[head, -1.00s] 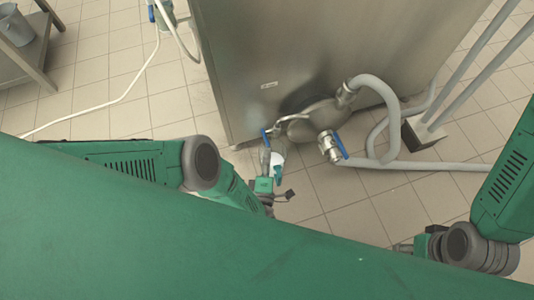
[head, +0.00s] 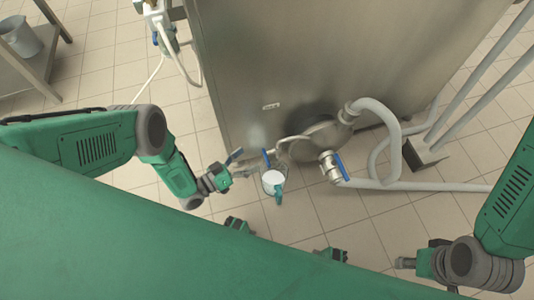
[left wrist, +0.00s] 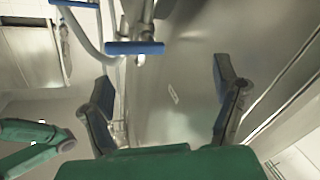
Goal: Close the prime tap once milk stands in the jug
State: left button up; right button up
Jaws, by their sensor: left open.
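The jug (head: 273,181) stands below the machine's spout, white inside, with a blue-green handle toward me. The prime tap's blue lever (head: 265,156) shows just above the jug in the head view. A blue tap lever (left wrist: 135,48) also shows in the left wrist view, ahead of the fingers and left of middle. My left gripper (head: 240,164) is open and empty, just left of the jug and lever; its two fingers (left wrist: 163,75) stand wide apart in the left wrist view. My right gripper (head: 404,263) is far right, away from the jug; its jaw opening is too small to read.
A second valve with a blue lever (head: 341,166) sits right of the jug, joined to a grey hose (head: 398,130). The steel tank (head: 290,60) rises behind. Another fitting with hoses (head: 165,38) is at upper left. Tiled floor lies clear around the jug.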

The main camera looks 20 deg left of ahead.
aim_at(266, 157)
pick_arm(q)
jog(key=s+a+m+g+h, duration=0.4)
jog(key=s+a+m, duration=0.15)
jog(key=m, duration=0.25)
jog(key=b+x, duration=0.1)
jog(key=x, duration=1.3)
jog(key=shift+w+a+f+b, duration=0.15)
jog(key=shift+a+f+b, duration=0.1)
jog(key=shift+b, duration=0.1)
pick_arm(e)
jog(key=shift+w+a+f, duration=0.1)
jog(key=shift+w+f, duration=0.3)
jog(key=shift+f, duration=0.35)
pick_arm(q)
jog(key=shift+d, duration=0.1)
jog(key=c, duration=1.2)
